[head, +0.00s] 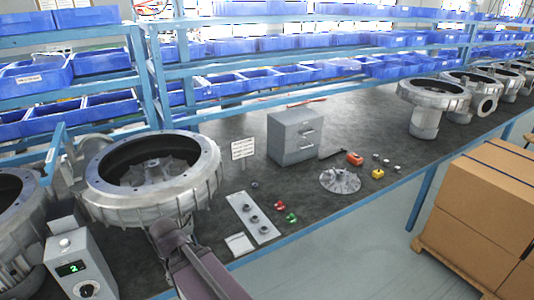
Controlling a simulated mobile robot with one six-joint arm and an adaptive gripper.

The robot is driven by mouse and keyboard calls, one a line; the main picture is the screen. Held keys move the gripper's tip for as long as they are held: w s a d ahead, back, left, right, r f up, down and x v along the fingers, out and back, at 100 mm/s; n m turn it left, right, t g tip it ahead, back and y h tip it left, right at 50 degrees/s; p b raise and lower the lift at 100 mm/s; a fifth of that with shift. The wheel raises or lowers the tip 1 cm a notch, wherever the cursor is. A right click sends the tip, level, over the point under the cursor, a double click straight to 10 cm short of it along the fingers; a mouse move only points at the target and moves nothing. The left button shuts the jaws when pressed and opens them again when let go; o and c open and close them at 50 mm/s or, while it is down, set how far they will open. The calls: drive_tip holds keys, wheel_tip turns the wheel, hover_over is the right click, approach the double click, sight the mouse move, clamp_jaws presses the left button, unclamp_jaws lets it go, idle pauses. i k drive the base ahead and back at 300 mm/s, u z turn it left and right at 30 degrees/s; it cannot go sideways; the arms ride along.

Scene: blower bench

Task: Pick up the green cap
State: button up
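Small green pieces lie on the dark bench top, right of a light grey plate (254,218). The clearest is a green cap (291,217); it is too small to make out its exact shape. A red piece (278,205) lies just behind it, and more red and green shows close at its left. Part of my arm shows at the bottom, in front of the large round blower housing, left of the cap and apart from it. I see no gripper fingers; my gripper is not in view.
The open blower housing (152,172) stands left of the plate. A grey drawer cabinet (294,136) stands behind. A finned metal disc (340,181), an orange-red item (355,159) and a yellow item (377,174) lie right. Cardboard boxes (485,200) stand beyond the bench edge.

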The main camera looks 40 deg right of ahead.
sight(291, 219)
drive_tip(key=z, duration=1.05)
drive_tip(key=k, duration=0.9)
drive_tip(key=u, duration=0.05)
drive_tip(key=i, duration=0.7)
drive_tip(key=z, duration=0.05)
